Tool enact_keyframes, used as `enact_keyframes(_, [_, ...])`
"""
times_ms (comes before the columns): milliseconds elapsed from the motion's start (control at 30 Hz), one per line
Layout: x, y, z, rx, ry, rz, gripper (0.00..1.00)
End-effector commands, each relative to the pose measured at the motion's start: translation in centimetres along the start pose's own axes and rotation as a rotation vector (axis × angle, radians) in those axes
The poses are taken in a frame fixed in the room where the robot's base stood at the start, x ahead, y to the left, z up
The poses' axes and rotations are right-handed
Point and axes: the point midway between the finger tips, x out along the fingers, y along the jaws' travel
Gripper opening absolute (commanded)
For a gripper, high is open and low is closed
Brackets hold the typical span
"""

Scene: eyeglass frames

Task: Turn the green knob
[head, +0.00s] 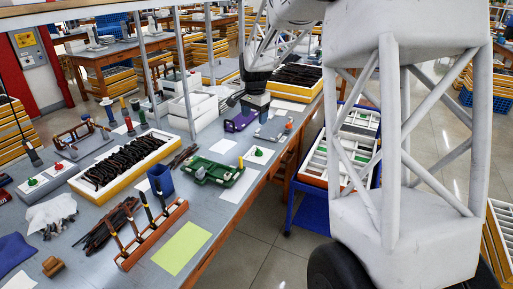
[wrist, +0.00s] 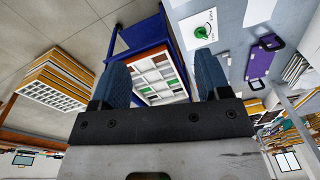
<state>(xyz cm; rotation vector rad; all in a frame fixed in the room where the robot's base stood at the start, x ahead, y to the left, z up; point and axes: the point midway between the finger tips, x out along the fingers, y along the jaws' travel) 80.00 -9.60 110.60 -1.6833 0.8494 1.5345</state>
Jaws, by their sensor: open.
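A green knob (head: 258,153) sits on a white sheet near the bench's right edge, beside a green tray-like fixture (head: 212,171). A green knob on a white sheet also shows at the top of the wrist view (wrist: 200,32). Another small green knob (head: 33,182) is on a white plate at the far left of the bench. My gripper (head: 255,104) is above the far right part of the bench, beyond the nearer green knob and apart from it. In the wrist view my gripper's blue fingers (wrist: 162,78) are spread with nothing between them.
A purple holder (head: 241,121) and a grey plate with an orange knob (head: 288,127) are near my gripper. A blue cart with sorted trays (head: 318,172) stands right of the bench. A blue cup (head: 160,180) and a wooden rack (head: 150,235) stand on the nearer bench.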

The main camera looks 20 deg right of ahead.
Motion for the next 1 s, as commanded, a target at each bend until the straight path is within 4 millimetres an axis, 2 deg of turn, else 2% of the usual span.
enact_keyframes(500, [9.2, -6.5, -8.7, 0.243, -0.021, 0.033, 0.7])
enact_keyframes(1000, [19.9, -10.9, -16.2, 0.477, -0.035, 0.066, 0.7])
